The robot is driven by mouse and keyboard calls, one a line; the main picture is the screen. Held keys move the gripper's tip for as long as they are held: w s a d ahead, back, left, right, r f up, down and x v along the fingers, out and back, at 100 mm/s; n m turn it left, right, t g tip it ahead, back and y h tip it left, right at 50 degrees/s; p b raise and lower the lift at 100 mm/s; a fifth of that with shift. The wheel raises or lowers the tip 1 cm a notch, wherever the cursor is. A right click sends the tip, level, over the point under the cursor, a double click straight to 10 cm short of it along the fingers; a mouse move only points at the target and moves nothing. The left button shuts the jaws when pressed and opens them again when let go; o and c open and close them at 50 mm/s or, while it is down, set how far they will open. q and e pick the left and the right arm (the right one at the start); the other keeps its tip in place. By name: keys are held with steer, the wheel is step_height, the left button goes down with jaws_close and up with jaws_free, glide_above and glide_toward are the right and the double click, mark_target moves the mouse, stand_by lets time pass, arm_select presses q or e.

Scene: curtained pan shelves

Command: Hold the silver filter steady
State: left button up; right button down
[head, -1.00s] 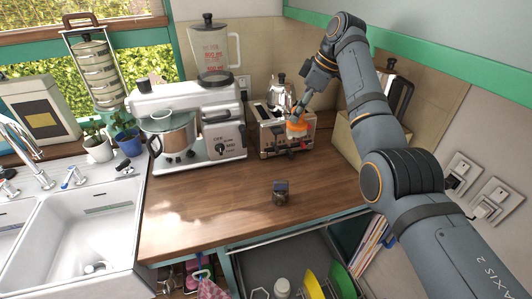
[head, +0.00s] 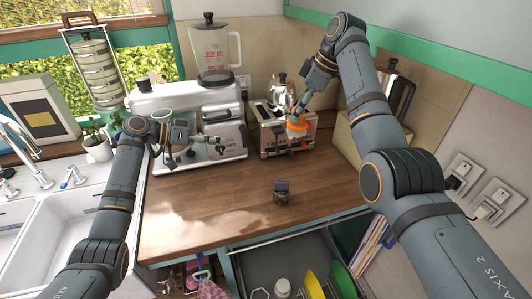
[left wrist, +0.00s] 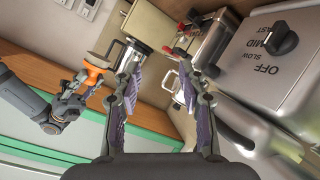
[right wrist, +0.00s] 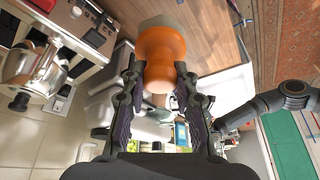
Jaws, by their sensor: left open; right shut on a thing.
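A shiny silver pot (head: 281,95) with a dark knob stands behind the toaster; it is the closest match to the silver filter. In the left wrist view, a silver vessel (left wrist: 127,60) with a dark handle shows beyond my left fingers. My left gripper (head: 203,146) is open and empty in front of the white mixer, left of the toaster; its open fingers show in the left wrist view (left wrist: 160,78). My right gripper (right wrist: 160,85) is shut on an orange object with a pale end (right wrist: 162,55), held near the toaster's front (head: 297,128).
The silver toaster (head: 270,135) and white mixer (head: 150,105) stand along the back of the counter. A small dark jar (head: 281,193) sits near the front edge. The sink (head: 30,240) is at left. The wooden counter's middle (head: 210,205) is clear.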

arm_select(q)
steer(key=s+d+r+m+g+h, duration=0.1)
steer(key=d+r+m+g, duration=0.1)
steer(key=d, duration=0.4)
steer(key=s+d+r+m+g, duration=0.2)
steer(key=d, duration=0.4)
steer(key=m+g+y, duration=0.2)
steer(key=m+y, duration=0.3)
glide_above(281, 181)
steer(key=s+a, duration=0.1)
steer(key=a, duration=0.2)
step_height(281, 181, down, 3)
steer(key=d+f+y, duration=0.1)
steer(key=f, duration=0.3)
steer(key=f+m+y, duration=0.1)
steer(key=f, duration=0.4)
steer(key=w+d+f+m+y, duration=0.1)
steer(key=f, duration=0.3)
steer(key=shift+d+f+t+y, duration=0.25)
steer(key=shift+d+t+y, duration=0.05)
steer(key=shift+d+y, duration=0.1)
jaws_close()
